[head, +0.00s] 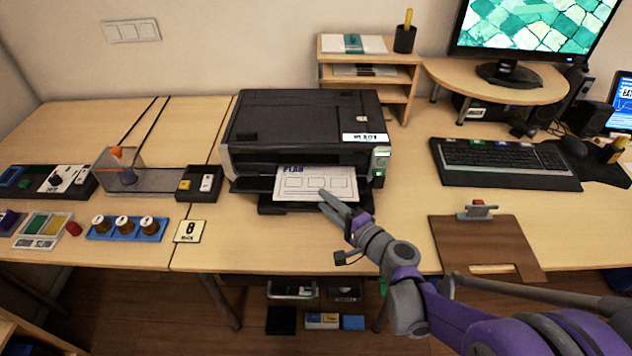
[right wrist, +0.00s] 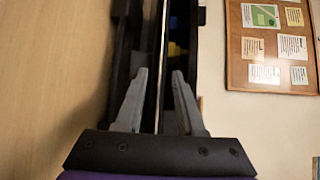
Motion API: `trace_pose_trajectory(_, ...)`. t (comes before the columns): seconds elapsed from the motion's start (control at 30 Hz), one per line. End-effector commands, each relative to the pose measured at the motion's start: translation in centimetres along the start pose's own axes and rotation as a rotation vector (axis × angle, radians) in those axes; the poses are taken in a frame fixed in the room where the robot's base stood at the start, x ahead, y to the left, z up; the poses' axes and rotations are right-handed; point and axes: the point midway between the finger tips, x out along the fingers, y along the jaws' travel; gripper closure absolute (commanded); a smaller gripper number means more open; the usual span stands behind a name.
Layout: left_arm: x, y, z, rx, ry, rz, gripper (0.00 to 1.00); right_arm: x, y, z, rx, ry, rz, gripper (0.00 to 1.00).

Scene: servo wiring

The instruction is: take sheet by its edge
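The sheet (head: 314,182), white with a blue "PLAN" heading and outlined boxes, sticks out of the front of the black printer (head: 300,125) in the head view. My right gripper (head: 323,200) is at the sheet's front edge, towards its right side. In the right wrist view the right gripper (right wrist: 160,75) has its fingers apart. The sheet (right wrist: 161,60) shows edge-on there as a thin pale line running between the fingers, with a gap on each side. My left gripper is not in view.
A brown clipboard (head: 478,247) lies right of my right arm. A keyboard (head: 505,162) lies behind it. A card marked 8 (head: 190,231) and a blue tray with knobs (head: 127,228) are left of the printer. Table between card and gripper is clear.

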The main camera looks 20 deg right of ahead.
Motion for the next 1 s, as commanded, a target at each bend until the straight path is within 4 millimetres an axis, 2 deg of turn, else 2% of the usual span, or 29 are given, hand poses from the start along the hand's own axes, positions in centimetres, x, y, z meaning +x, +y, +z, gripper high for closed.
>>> trace_pose_trajectory(0.03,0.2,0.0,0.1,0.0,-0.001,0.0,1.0,0.9,0.1,0.0,0.001,-0.002,0.0,0.62)
trace_pose_trajectory(0.13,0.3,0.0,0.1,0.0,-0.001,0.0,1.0,1.9,0.1,0.0,0.001,-0.001,0.0,0.62)
trace_pose_trajectory(0.37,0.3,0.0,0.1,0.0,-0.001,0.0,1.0,2.0,0.0,-0.1,0.0,0.001,0.0,0.64)
trace_pose_trajectory(0.57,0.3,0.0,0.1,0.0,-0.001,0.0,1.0,1.9,0.0,-0.1,0.0,0.001,0.0,1.0)
trace_pose_trajectory(1.0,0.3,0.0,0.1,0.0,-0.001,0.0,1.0,1.9,0.0,-0.1,0.0,0.001,0.001,1.0)
